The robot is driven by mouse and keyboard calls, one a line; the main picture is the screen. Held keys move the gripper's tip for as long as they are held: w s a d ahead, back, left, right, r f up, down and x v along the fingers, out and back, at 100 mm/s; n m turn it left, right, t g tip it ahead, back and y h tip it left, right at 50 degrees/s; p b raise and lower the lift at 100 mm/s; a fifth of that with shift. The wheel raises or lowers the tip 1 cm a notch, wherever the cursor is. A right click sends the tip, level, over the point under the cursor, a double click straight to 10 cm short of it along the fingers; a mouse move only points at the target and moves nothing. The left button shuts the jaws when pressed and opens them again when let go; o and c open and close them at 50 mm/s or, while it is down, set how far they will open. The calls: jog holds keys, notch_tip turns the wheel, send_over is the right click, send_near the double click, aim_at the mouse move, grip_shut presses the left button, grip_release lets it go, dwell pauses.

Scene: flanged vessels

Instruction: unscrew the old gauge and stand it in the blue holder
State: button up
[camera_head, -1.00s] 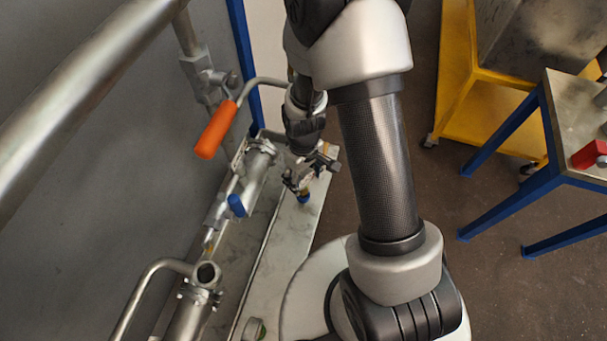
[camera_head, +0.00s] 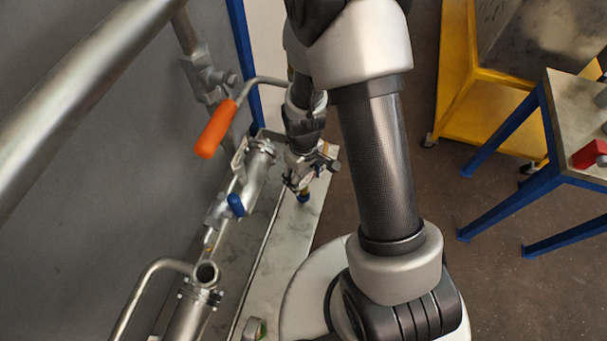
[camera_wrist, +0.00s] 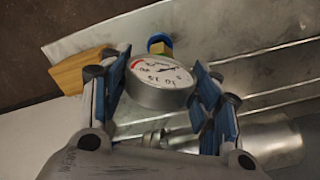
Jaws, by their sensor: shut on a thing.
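The gauge (camera_wrist: 160,84) is a round metal case with a white dial and a red arc. In the wrist view it sits between the blue-padded fingers of my gripper (camera_wrist: 163,92), which is shut on it. The blue holder (camera_wrist: 159,39) shows just beyond the gauge case, at its stem end. In the head view my gripper (camera_head: 302,178) is low over the metal ledge, with the blue holder (camera_head: 303,198) directly below it. I cannot tell whether the stem is in the holder or just above it; the gauge is mostly hidden there.
A pipe run with a blue-handled valve (camera_head: 236,205) and an orange lever (camera_head: 215,128) stands close left of my gripper. An open flanged pipe end (camera_head: 206,273) is nearer. A tan block (camera_wrist: 82,72) lies beside the left finger. A blue-legged table (camera_head: 565,120) stands right.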

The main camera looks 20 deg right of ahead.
jog(key=shift+f, duration=0.15)
jog(key=shift+f+b, duration=1.1)
jog(key=shift+f, duration=0.15)
jog(key=shift+f, duration=0.1)
jog(key=o, duration=1.3)
jog(key=shift+f+b, duration=0.2)
jog(key=shift+b, duration=0.1)
jog(key=shift+o, duration=0.2)
